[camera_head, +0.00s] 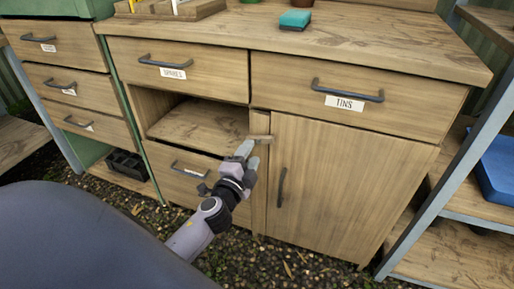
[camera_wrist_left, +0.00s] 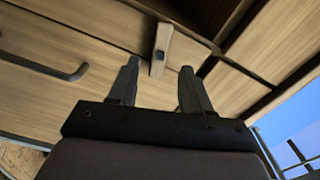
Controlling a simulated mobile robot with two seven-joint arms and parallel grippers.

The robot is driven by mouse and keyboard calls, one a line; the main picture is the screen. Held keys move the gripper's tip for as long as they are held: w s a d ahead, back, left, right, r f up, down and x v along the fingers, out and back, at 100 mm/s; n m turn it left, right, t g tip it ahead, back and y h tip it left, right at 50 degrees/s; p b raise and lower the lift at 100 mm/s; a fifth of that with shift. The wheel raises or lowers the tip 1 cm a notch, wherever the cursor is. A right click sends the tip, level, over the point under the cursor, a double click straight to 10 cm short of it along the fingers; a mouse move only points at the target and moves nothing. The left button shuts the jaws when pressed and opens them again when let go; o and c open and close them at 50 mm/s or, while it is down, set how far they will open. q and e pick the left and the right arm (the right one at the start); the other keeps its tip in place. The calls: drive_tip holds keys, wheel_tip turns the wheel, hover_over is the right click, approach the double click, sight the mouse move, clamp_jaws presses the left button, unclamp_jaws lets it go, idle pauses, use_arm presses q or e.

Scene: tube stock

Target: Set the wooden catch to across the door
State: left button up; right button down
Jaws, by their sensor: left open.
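The wooden catch (camera_head: 260,138) is a small pale bar at the upper left edge of the cupboard door (camera_head: 345,190). It lies about level, reaching from the narrow post (camera_head: 259,195) over the door's edge. The door looks shut, with a dark upright handle (camera_head: 281,187). My left gripper (camera_head: 249,150) is open just below and left of the catch. In the left wrist view the catch (camera_wrist_left: 164,42) shows ahead, between the lines of the two fingers of my left gripper (camera_wrist_left: 160,72). Whether they touch it, I cannot tell. My right gripper is not in view.
The open shelf (camera_head: 205,125) left of the post is empty. Drawers labelled spares (camera_head: 173,72) and tins (camera_head: 345,100) sit above, with protruding handles. A teal sponge (camera_head: 295,19) lies on the worktop (camera_head: 350,45). A metal rack with a blue bin (camera_head: 498,165) stands at right.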

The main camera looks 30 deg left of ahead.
sight(259, 141)
use_arm(q)
drive_tip(key=shift+x, duration=2.5)
clamp_jaws()
